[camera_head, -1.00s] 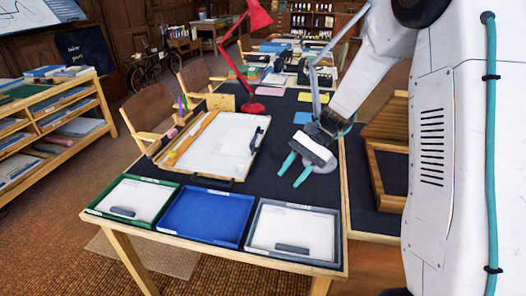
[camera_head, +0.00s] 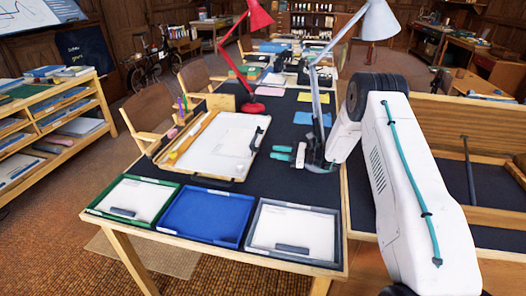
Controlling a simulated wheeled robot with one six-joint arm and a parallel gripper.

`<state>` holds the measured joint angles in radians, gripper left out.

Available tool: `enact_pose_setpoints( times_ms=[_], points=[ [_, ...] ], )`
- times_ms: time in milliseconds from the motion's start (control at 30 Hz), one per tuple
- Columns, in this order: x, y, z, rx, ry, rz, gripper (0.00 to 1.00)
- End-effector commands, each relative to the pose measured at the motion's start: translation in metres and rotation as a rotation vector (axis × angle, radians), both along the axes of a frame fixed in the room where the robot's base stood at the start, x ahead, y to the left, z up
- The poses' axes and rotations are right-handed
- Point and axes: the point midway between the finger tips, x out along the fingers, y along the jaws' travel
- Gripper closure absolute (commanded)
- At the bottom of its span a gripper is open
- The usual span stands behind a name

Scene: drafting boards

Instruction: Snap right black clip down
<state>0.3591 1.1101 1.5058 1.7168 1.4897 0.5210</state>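The drafting board (camera_head: 215,147) lies on the dark-topped table with a white sheet on it. The right black clip (camera_head: 256,138) is a small dark piece at the board's right edge; it seems to stand up from the edge, though it is too small to be sure. My gripper (camera_head: 276,153) is just right of the board, its two teal fingers pointing left toward the clip. The fingers are apart with a gap between them and nothing visible in it. The gripper appears separate from the clip.
A green tray (camera_head: 172,188), a blue tray (camera_head: 205,218) and a grey tray (camera_head: 339,233) line the table's front. A red lamp (camera_head: 253,107) stands behind the board. A grey lamp (camera_head: 317,95) rises behind my gripper. Yellow and blue papers lie farther back.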

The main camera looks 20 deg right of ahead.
Motion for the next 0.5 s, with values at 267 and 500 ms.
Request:
enact_pose_setpoints(
  times_ms=[267, 500],
  points=[
    [0.022, 0.04, 0.0, -0.001, 0.0, 0.004, 0.62],
    [0.032, 0.057, -0.001, -0.003, 0.001, 0.003, 0.62]
  ],
)
